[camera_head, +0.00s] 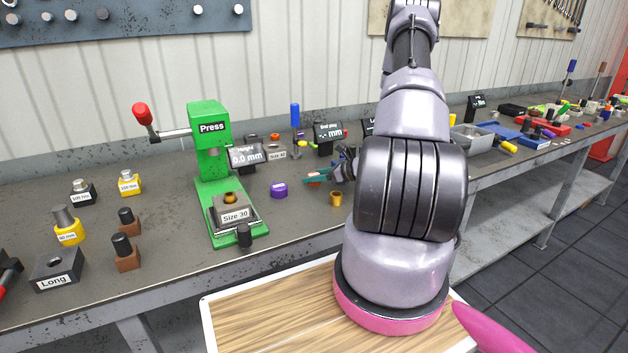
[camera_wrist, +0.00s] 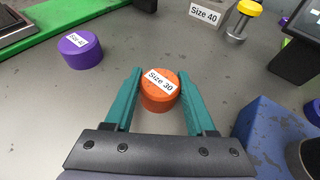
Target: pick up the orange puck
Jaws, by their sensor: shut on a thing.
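The orange puck (camera_wrist: 158,95), with a white "Size 30" label on top, sits between the two teal fingers of my gripper (camera_wrist: 160,88) in the wrist view. The fingers close on it from the left and right sides. In the head view my gripper (camera_head: 316,176) is low over the bench, right of the green press, and the puck is mostly hidden there. I cannot tell whether the puck touches the bench or is slightly above it.
A purple puck (camera_wrist: 80,52) lies to the left, apart from my gripper. A blue block (camera_wrist: 272,140) is close on the right. A brass bushing (camera_head: 336,198) stands near my gripper. The green press (camera_head: 208,140) stands left. Small displays and parts line the back.

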